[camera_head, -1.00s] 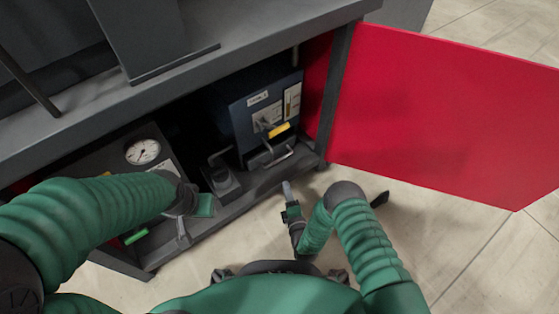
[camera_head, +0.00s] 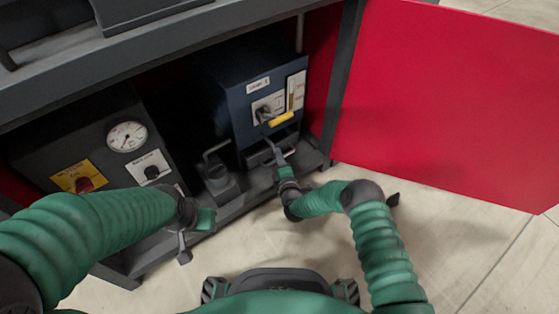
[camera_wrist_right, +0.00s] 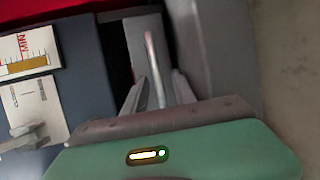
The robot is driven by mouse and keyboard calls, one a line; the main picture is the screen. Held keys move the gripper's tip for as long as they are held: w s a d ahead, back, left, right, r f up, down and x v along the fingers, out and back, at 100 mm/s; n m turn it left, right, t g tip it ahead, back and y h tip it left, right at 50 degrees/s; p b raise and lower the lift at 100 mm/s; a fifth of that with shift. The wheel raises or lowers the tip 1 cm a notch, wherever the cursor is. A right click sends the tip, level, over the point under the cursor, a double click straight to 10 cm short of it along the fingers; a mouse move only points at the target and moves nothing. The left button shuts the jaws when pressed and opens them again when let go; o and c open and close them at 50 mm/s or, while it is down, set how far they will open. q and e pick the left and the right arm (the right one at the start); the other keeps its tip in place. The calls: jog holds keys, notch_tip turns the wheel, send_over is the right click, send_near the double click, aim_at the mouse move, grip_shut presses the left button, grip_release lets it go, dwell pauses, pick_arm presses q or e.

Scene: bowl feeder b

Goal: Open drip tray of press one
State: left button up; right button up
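A dark blue unit (camera_head: 230,92) stands in the open cabinet, with a small white label, a grey lever switch (camera_head: 263,113) and a yellow bar. A grey drawer-like tray front (camera_head: 250,157) is at its foot. My right gripper (camera_head: 273,155) reaches that front from below right. In the right wrist view, a pale bar-like handle (camera_wrist_right: 152,62) stands between the two fingers (camera_wrist_right: 158,88), which look spread with small gaps beside it; firm contact does not show. My left gripper (camera_head: 184,245) hangs at the cabinet's front edge, its fingers too small to judge.
A red door (camera_head: 440,110) stands open at the right. A grey pedal-like block (camera_head: 220,182) stands between panel and unit. Floor in front is free.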

grip_shut()
jog(key=shift+s+f, duration=0.1)
dwell(1.2)
